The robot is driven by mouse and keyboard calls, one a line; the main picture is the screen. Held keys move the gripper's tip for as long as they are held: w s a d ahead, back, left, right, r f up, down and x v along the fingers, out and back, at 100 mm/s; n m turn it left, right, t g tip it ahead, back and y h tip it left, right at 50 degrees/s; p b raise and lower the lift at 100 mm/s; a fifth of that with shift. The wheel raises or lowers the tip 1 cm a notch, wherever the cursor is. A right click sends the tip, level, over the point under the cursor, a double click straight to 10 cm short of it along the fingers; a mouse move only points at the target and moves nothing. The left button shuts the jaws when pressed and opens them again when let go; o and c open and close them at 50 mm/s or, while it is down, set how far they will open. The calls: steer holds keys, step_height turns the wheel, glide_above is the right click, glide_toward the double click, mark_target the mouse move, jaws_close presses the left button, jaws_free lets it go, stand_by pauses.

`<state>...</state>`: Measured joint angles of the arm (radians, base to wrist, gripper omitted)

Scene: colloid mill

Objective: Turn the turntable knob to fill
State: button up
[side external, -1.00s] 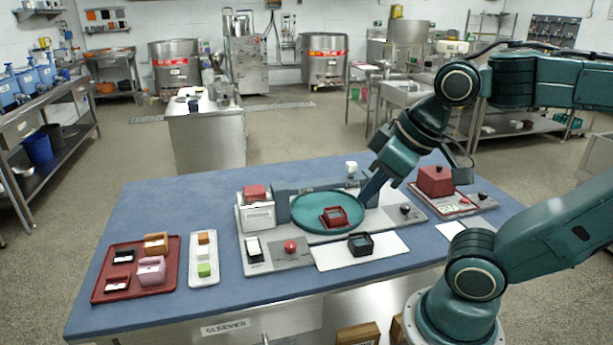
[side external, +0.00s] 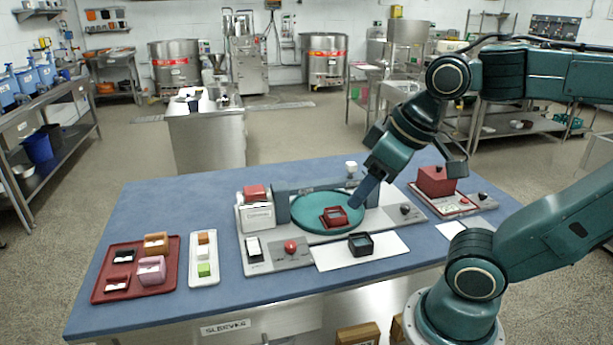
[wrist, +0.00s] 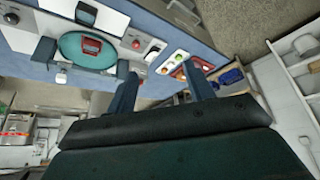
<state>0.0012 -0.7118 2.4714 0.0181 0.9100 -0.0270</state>
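The teal turntable (side external: 299,208) sits in a grey machine on the blue table, with a red open box (side external: 334,216) on it. It also shows in the wrist view (wrist: 70,52). A black knob (side external: 405,209) stands on the machine's right end, and a red knob (side external: 290,246) on its front-left panel. Both show in the wrist view, black (wrist: 12,18) and red (wrist: 136,44). Their labels are unreadable. My gripper (side external: 358,202) is above the turntable's right side in the side view, apart from both knobs. In the wrist view its fingers (wrist: 162,88) are spread and empty.
A black open box (side external: 361,244) lies on a white mat in front. A red tray (side external: 117,293) and a white tray (side external: 204,280) hold small blocks at left. A scale with a red block (side external: 436,181) stands at right. A white-topped post (side external: 351,167) rises behind the turntable.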

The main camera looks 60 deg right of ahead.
steer(key=w+d+r+n+g+h, duration=0.1)
steer(key=w+d+r+g, duration=0.15)
steer(key=w, duration=0.55)
steer(key=n+g+h, duration=0.1)
steer(key=n+g, duration=0.1)
steer(key=g, duration=0.3)
glide_above(289, 244)
steer(key=a, duration=0.4)
step_height(289, 244, down, 10)
steer(key=r, duration=0.1)
steer(key=w+d+f+n+g, duration=0.1)
steer(key=w+f, duration=0.4)
steer(key=f, duration=0.5)
steer(key=shift+w+d+g, duration=0.2)
steer(key=shift+d+g, duration=0.2)
steer(key=shift+g, duration=0.15)
steer(key=shift+f, duration=0.1)
steer(key=x, duration=1.3)
steer(key=shift+s+a+f, duration=0.1)
steer(key=shift+s+f, duration=0.05)
steer(key=shift+f, duration=0.2)
steer(key=c, duration=1)
